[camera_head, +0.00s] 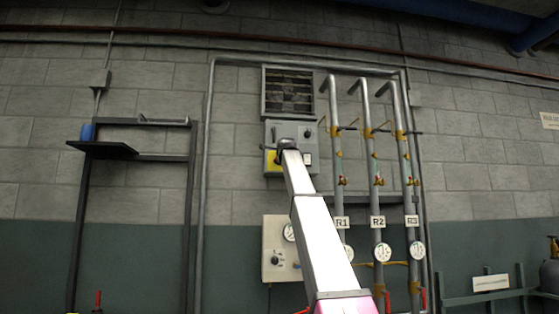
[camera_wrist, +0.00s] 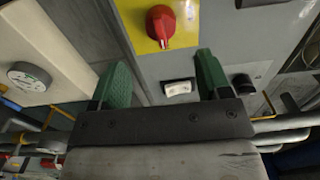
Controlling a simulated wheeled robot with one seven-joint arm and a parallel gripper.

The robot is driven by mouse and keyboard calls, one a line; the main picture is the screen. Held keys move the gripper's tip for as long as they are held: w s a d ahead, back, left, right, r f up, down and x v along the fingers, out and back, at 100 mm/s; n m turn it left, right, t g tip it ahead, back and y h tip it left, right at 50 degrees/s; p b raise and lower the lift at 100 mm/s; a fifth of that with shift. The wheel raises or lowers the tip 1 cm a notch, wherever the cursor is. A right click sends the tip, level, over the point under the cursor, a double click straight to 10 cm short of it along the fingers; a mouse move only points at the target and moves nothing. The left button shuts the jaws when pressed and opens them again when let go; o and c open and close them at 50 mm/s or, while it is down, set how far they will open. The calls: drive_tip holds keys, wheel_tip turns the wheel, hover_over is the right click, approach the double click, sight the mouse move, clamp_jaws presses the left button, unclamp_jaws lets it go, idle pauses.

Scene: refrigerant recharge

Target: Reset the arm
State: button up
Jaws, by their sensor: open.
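My arm (camera_head: 316,225) reaches up from the bottom of the head view toward a grey control box (camera_head: 303,133) on the wall. My gripper (camera_wrist: 160,86) shows in the wrist view with its two green fingers wide apart and nothing between them. A red rotary knob (camera_wrist: 161,25) on a yellow plate (camera_wrist: 185,12) is on the box beyond the fingers. A white rocker switch (camera_wrist: 178,88) and a black knob (camera_wrist: 243,83) are lower on the same box. In the head view the gripper end is small and dark in front of the box, and its fingers are hard to make out.
Three vertical pipes labelled R1 (camera_head: 342,223), R2 (camera_head: 377,222) and R3 (camera_head: 412,220) with gauges stand right of my arm. A pale panel with a gauge (camera_head: 274,245) is below the box. A dark shelf frame (camera_head: 102,149) is at left. A vent (camera_head: 288,93) is above.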

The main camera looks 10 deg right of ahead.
drive_tip(key=s, duration=0.2)
drive_tip(key=shift+s, duration=0.35)
wheel_tip(320, 180, down, 35)
drive_tip(key=w+n+g, duration=0.2)
drive_tip(key=n+g, duration=0.2)
drive_tip(key=s+f+n+g, duration=0.2)
drive_tip(key=s+f, duration=0.2)
drive_tip(key=f, duration=1.1)
drive_tip(key=s+f+n+g, duration=0.3)
drive_tip(key=s+f, duration=0.1)
drive_tip(key=f, duration=1.2)
drive_tip(key=s+f+n+g, duration=0.3)
drive_tip(key=s+f, duration=1)
drive_tip(key=f, duration=0.3)
drive_tip(key=s+f+n+g, duration=0.3)
drive_tip(key=s+f, duration=0.9)
drive_tip(key=f, duration=0.4)
drive_tip(key=s+f+n+g, duration=0.1)
drive_tip(key=s+f, duration=0.3)
drive_tip(key=s, duration=0.3)
drive_tip(key=s+f+n+g, duration=0.2)
drive_tip(key=s+f, duration=0.3)
drive_tip(key=s, duration=0.3)
drive_tip(key=shift+s, duration=0.15)
